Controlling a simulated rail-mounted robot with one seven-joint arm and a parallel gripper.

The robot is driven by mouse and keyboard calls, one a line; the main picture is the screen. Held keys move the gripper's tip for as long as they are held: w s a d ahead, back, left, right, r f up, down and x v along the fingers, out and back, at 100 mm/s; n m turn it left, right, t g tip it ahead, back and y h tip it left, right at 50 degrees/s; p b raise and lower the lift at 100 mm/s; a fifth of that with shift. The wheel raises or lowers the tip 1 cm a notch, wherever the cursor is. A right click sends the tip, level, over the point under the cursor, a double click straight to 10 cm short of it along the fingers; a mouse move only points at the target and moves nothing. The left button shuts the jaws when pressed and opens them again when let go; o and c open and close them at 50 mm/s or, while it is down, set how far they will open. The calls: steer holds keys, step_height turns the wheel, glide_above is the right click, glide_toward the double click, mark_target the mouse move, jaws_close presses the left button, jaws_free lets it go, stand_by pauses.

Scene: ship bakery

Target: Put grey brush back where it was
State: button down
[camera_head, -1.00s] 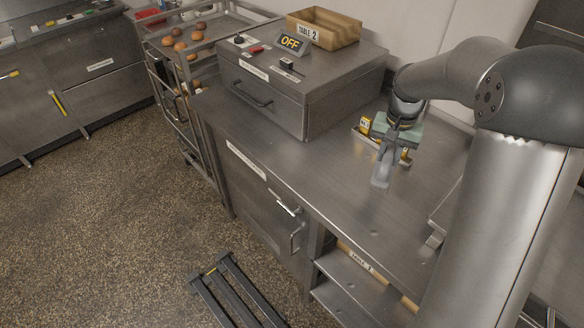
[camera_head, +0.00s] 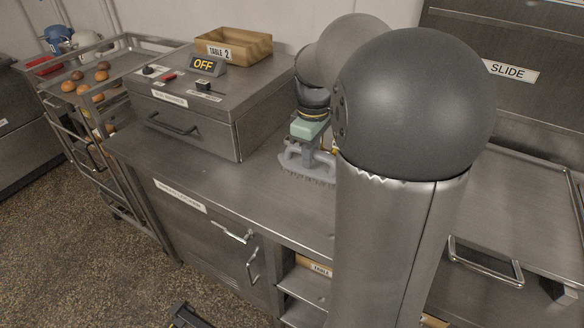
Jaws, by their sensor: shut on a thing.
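The grey brush (camera_head: 297,163) shows in the head view with its bristles down, at or just above the steel worktop (camera_head: 205,176); I cannot tell whether the bristles touch it. My gripper (camera_head: 318,150) is shut on the brush from above. My arm hides the brush's right end and much of the gripper's fingers.
A rack trolley (camera_head: 112,53) with round buns is farther left. A steel unit with a handle (camera_head: 486,262) is at right.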

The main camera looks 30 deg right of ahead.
steer(key=w, duration=0.1)
steer(key=w+f, duration=0.1)
steer(key=w, duration=0.1)
steer(key=w+f+p, duration=0.1)
steer(key=shift+w, duration=0.3)
steer(key=shift+w+f+p, duration=0.25)
steer(key=shift+w+f, duration=0.5)
steer(key=shift+f, duration=0.7)
steer(key=shift+w+f+p, duration=0.2)
steer(key=shift+w+f, duration=0.55)
steer(key=shift+f, duration=0.75)
steer(key=shift+w+f+p, duration=0.25)
steer(key=shift+w+f, duration=0.5)
steer(key=shift+f, duration=0.7)
steer(key=shift+f, duration=0.25)
steer(key=c, duration=1.2)
jaws_free()
steer(key=shift+r, duration=0.1)
steer(key=shift+r, duration=0.1)
